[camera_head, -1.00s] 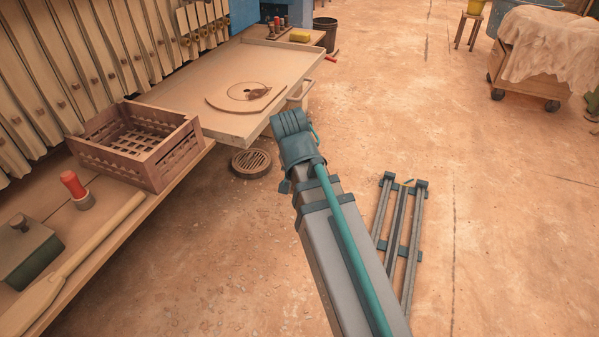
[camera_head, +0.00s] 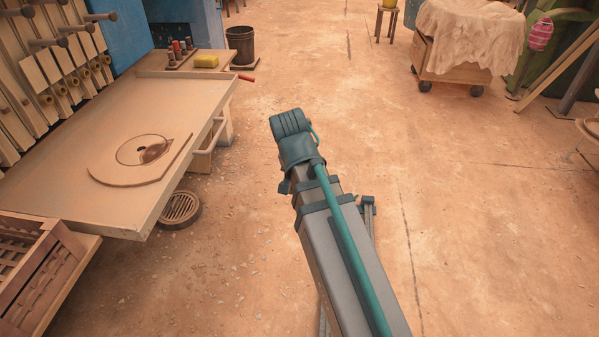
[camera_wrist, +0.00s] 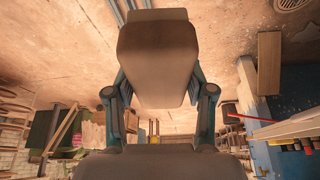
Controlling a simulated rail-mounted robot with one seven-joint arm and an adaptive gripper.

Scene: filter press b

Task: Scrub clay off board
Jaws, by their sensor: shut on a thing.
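A pale board (camera_head: 133,172) with a rounded edge and a straight right side lies flat on the tray-like table at the left of the head view. A round disc mark with a small dark hole shows on it. A dark reddish-brown clay patch (camera_head: 153,153) sits right of the hole. In the wrist view my gripper (camera_wrist: 158,82) is shut on a smooth brown block (camera_wrist: 157,50). The block's far side is hidden, so I cannot tell what it is.
The table (camera_head: 60,202) has a raised rim and a front handle. A yellow sponge (camera_head: 206,61) and small red-topped items are at its far end. A slatted crate (camera_head: 45,268) stands near left, a round floor drain (camera_head: 181,209) below. Open floor lies to the right.

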